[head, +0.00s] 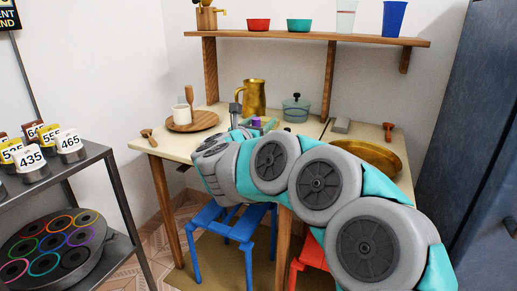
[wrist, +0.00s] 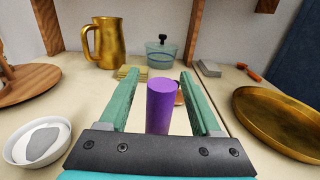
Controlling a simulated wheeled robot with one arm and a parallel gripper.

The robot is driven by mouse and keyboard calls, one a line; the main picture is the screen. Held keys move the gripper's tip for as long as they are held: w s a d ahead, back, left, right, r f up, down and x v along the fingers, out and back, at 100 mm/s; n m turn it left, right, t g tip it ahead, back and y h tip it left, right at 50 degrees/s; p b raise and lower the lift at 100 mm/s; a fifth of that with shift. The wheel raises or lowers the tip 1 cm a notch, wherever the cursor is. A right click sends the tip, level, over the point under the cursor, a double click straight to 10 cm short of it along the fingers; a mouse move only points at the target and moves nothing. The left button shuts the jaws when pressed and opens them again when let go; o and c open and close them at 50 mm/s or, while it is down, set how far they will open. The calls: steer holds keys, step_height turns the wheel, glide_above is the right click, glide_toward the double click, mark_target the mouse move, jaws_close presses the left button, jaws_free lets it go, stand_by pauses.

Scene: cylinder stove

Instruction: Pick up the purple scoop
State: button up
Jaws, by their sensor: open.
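The purple scoop (wrist: 161,106) shows in the wrist view as an upright purple cylinder, probably its handle; its lower part is hidden behind my gripper's dark palm edge. My gripper (wrist: 158,76) is open, with one green finger on each side of the purple piece. Gaps show between it and both fingers. In the head view only a small purple bit (head: 256,122) shows behind my arm, near the middle of the table.
A gold pitcher (wrist: 104,42) and a lidded glass pot (wrist: 161,54) stand behind. A white bowl (wrist: 18,152) is at left, a large brass pan (wrist: 272,125) at right. A wooden board with a mug (head: 183,113) is farther left. A shelf (head: 290,36) hangs above the table.

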jaws_close()
stand_by(0.4)
